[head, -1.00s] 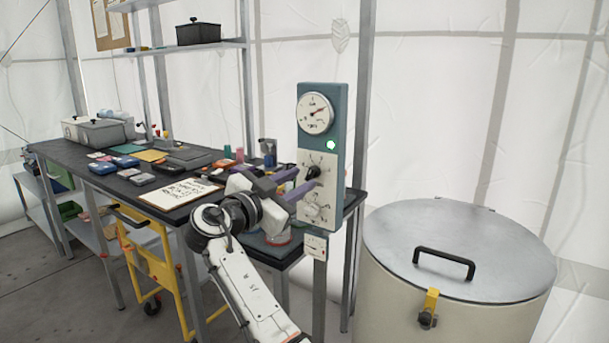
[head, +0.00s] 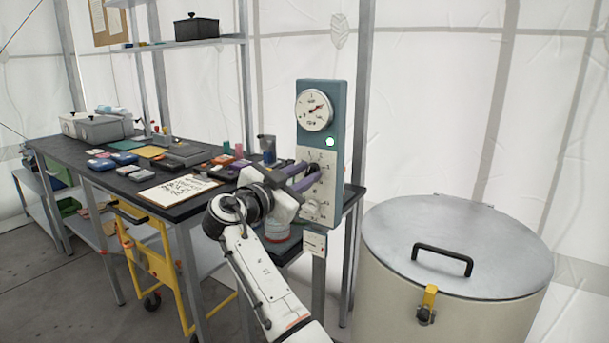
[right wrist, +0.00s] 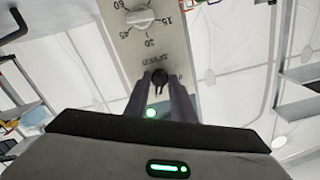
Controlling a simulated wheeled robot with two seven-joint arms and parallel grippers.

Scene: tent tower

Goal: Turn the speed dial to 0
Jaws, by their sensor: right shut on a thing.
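The teal control panel (head: 337,108) stands on a post at the table's right end. Its dark speed dial (right wrist: 158,76) is between the purple-grey fingertips of my right gripper (right wrist: 160,88), beside the printed word SPEED. The gripper is shut on the dial. In the head view the right gripper (head: 312,174) reaches the panel from the left and its fingers largely cover the dial, so its setting cannot be read. A white knob (right wrist: 140,18) with numbers around it is on the same plate. My left gripper is not in view.
A round gauge (head: 314,110) and a small lamp (head: 330,141) are above the dial. A black worktable (head: 72,150) holds a clipboard (head: 178,190) and several small items. A large lidded drum (head: 455,250) stands to the right, apart from the panel.

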